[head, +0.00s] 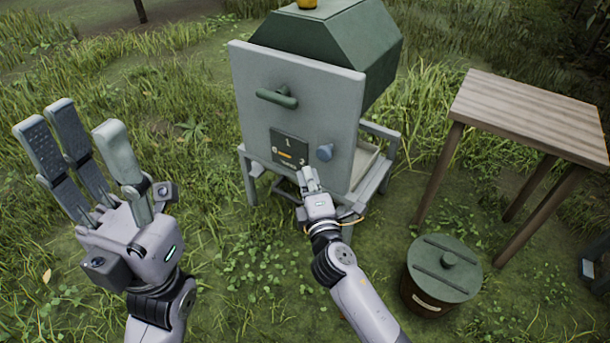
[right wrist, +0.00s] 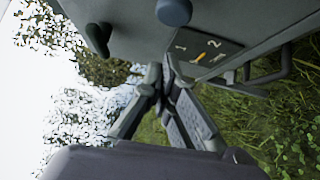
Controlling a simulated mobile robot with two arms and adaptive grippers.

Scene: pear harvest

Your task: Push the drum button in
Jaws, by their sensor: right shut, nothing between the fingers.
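The grey machine (head: 262,125) has an upright front panel. A round blue-grey button (head: 324,152) sticks out of the panel's lower right; it also shows at the top of the right wrist view (right wrist: 174,12). My right gripper (head: 308,178) is shut and empty, in front of the panel, just below and left of the button in the head view. In the right wrist view its fingertips (right wrist: 160,76) are apart from the button. My left gripper (head: 80,120) is open and empty, raised at the left, well away from the machine.
A dark plate (head: 289,147) marked 1 and 2 with an orange pointer is beside the button. A green handle (head: 276,98) sits above. A wooden table (head: 535,115) and a lidded green bin (head: 445,266) stand at the right. Grass lies around.

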